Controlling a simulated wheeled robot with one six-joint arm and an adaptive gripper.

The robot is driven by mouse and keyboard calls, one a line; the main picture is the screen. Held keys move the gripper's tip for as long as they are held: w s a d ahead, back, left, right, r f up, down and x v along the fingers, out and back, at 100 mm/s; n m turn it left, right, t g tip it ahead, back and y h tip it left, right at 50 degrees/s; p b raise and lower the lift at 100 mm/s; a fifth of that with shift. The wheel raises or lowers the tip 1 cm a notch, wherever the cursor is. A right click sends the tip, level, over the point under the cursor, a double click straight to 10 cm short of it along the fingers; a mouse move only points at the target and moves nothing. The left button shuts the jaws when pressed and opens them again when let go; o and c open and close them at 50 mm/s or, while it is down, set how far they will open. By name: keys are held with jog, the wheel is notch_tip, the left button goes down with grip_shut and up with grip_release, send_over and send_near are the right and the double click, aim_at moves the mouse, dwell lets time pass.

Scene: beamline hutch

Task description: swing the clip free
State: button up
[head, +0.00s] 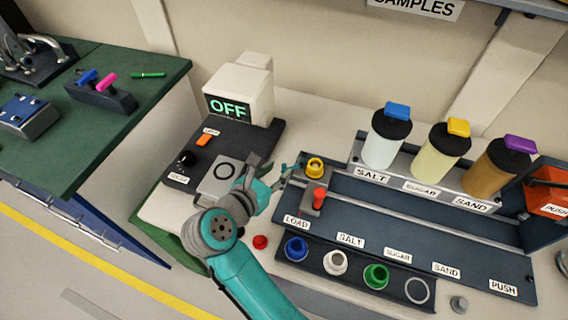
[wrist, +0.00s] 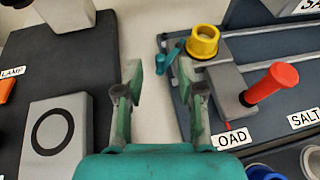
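A small teal clip (wrist: 171,54) shows in the wrist view at the left side of the yellow-rimmed cup (wrist: 203,42) in the load station. In the head view the yellow cup (head: 315,167) sits at the left end of the dark rail, with the clip (head: 291,165) beside it. My gripper (wrist: 161,75) is open, with nothing between its fingers. Its right finger is close to the clip and overlaps its lower end; I cannot tell whether they touch. In the head view my gripper (head: 268,172) is just left of the load station.
A red-topped lever (wrist: 270,84) stands right of the cup. Left is a black plate with a grey block (wrist: 57,135) bearing a ring, and a box reading OFF (head: 228,107). Salt, sugar and sand bottles (head: 440,155) stand behind the rail. Colored cups (head: 335,262) line the front.

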aim_at(283, 166)
jog(key=shift+x, duration=2.2)
grip_shut()
